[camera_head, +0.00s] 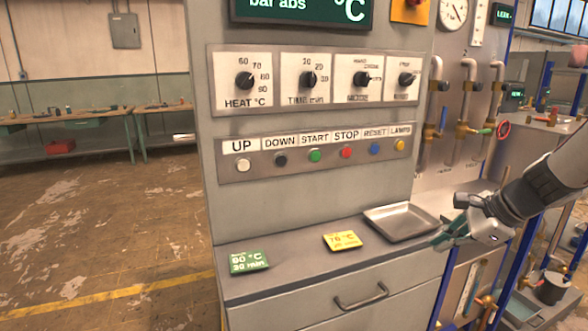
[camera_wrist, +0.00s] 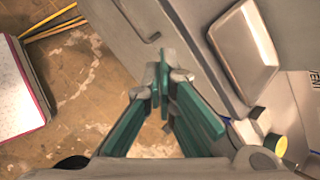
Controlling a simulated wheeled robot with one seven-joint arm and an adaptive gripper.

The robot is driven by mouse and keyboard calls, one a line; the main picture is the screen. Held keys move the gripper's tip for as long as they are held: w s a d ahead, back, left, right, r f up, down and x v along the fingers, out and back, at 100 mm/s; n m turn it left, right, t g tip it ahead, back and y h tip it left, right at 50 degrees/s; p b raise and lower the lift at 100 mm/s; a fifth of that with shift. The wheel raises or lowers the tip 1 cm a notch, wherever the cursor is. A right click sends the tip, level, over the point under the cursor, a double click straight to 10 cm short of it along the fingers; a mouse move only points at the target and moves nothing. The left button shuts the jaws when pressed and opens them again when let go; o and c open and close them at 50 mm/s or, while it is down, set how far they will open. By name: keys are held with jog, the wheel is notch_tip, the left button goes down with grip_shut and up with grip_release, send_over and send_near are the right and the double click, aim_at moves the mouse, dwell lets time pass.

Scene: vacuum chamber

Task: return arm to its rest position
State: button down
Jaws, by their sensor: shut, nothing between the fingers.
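My gripper (camera_head: 450,237) is at the right in the head view, at the end of my grey arm, close to the right front edge of the console shelf (camera_head: 300,282). Its green-sided fingers (camera_wrist: 163,85) are shut and empty in the wrist view. A shallow metal tray (camera_head: 401,222) lies on the shelf just left of my gripper. It also shows empty in the wrist view (camera_wrist: 243,52), apart from the fingers.
The console panel (camera_head: 315,150) has knobs and a row of coloured buttons. A green card (camera_head: 248,262) and a yellow card (camera_head: 341,241) lie on the shelf. Pipes and valves (camera_head: 465,100) stand behind my arm. The floor (camera_head: 95,220) at left is open.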

jog(key=s+a+r+n+g+h+p, duration=0.1)
jog(key=s+a+r+n+p, duration=0.1)
jog(key=s+a+r+n, duration=0.5)
jog(key=s+a+r+n+g+p, duration=0.1)
jog(key=s+a+r+n, duration=0.3)
jog(key=s, duration=0.5)
jog(key=s+a+r+n+h+p, duration=0.1)
jog(key=s+n, duration=0.4)
jog(key=s, duration=0.2)
jog(key=s+a+n+h+p, duration=0.1)
jog(key=s+n, duration=0.3)
jog(key=s, duration=0.4)
jog(key=shift+s+r+n+h+p, duration=0.2)
jog(key=shift+r+n+h+p, duration=0.2)
jog(key=shift+h+p, duration=0.2)
jog(key=shift+a, duration=0.1)
